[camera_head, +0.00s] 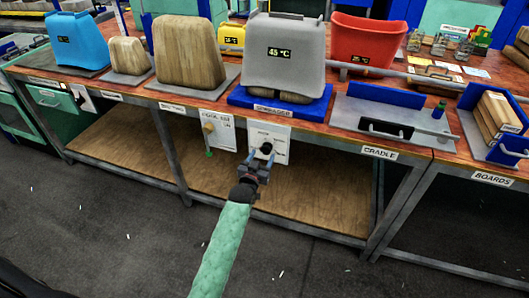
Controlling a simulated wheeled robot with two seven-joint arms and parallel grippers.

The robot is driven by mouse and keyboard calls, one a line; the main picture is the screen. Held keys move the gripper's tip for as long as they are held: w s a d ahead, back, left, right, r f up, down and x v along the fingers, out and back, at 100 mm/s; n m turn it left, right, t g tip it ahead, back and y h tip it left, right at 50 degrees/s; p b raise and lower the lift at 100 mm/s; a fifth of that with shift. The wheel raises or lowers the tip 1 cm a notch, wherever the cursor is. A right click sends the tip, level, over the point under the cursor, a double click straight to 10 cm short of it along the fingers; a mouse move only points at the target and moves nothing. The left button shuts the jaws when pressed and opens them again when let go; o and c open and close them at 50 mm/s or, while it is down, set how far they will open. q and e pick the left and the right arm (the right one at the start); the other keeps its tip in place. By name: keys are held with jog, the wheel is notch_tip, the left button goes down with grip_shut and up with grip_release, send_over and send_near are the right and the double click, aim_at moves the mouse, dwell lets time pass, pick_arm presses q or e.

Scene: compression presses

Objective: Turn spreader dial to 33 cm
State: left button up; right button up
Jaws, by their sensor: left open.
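A white dial panel (281,144) hangs under the table edge below the grey press. A dark round dial (266,148) sits on it; its small markings are not readable. My left gripper (259,161) is open, with its fingers pointing up at this dial from just below. I cannot tell whether the fingertips touch it. A second white panel (224,130) hangs to the left, with a yellowish knob (208,128) and a green piece below. I cannot read which panel is the spreader's. My right gripper is out of view.
The grey press (284,75) reads 45 °C and stands on a blue base. Blue, wooden and red blocks line the table. A tray (383,110) labelled CRADLE and a boards rack (503,155) stand right. A wooden shelf (300,203) lies below; the floor in front is open.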

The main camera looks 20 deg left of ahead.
aim_at(265, 150)
pick_arm(q)
jog(key=shift+w, duration=1.55)
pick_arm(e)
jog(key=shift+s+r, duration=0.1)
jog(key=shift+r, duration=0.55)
pick_arm(q)
jog(key=shift+c, duration=0.5)
